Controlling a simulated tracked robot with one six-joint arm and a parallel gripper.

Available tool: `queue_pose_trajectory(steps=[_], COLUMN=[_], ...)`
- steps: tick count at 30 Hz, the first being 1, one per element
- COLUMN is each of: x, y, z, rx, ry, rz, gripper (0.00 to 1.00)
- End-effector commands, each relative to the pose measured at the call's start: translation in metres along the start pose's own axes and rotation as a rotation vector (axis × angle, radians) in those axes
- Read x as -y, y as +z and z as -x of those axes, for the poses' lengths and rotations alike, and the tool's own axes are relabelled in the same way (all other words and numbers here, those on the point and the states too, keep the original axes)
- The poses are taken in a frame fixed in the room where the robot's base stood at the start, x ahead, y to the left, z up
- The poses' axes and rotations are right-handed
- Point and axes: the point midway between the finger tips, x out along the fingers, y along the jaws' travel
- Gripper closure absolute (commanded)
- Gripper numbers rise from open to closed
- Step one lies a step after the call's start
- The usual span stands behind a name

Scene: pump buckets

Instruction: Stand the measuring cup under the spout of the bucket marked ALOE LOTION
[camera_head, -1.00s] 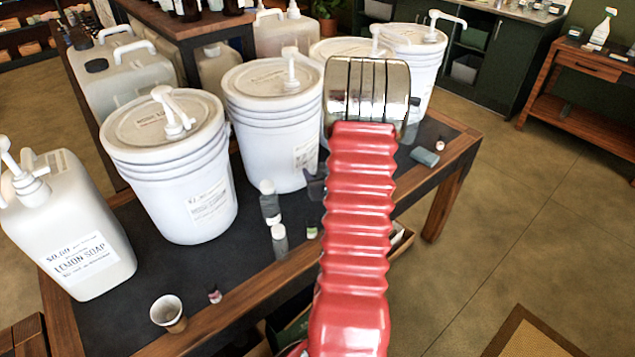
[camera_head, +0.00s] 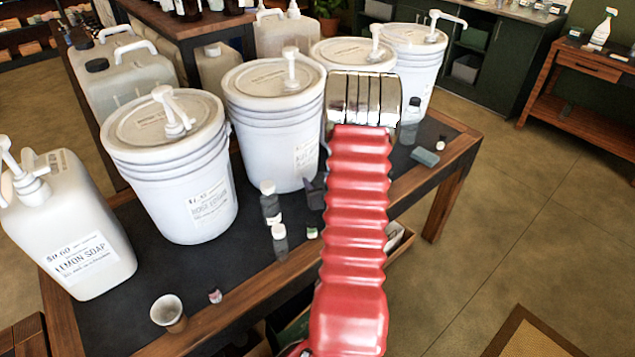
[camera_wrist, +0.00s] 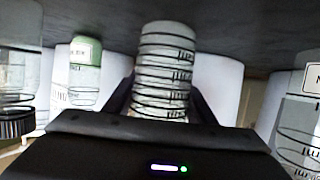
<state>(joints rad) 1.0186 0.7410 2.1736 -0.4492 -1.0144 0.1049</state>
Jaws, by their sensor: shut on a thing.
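The measuring cup (camera_wrist: 163,70), clear with dark graduation lines, is between the two dark fingers of my gripper (camera_wrist: 164,98) in the wrist view. My gripper is shut on it. That view looks upside down, with the dark table top along its upper edge, and the cup's end is at or close to it. In the head view my red arm hides the cup; only a dark gripper part (camera_head: 314,192) shows, in front of the second white pump bucket (camera_head: 272,140).
Another white pump bucket (camera_head: 170,170) and a LEMON SOAP jug (camera_head: 75,235) stand left. Small bottles (camera_head: 270,203) (camera_head: 280,242) stand just left of my arm. A paper cup (camera_head: 168,312) is at the front edge. A capped bottle (camera_head: 410,122) and grey block (camera_head: 425,157) are right.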

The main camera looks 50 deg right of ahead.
Motion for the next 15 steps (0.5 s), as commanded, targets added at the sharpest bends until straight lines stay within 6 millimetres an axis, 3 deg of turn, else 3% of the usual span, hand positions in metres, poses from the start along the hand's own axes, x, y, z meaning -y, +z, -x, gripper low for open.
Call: queue_pose_trajectory(steps=[7,8,15], x=[0.0000,-0.0001,-0.0001], y=[0.0024,0.0023,0.0020], z=[-0.0006,-0.0006,-0.0004], rx=[0.001,0.001,0.001], ry=[0.000,0.000,0.000], rz=[0.000,0.000,0.000], gripper=[0.71,0.48,0.31])
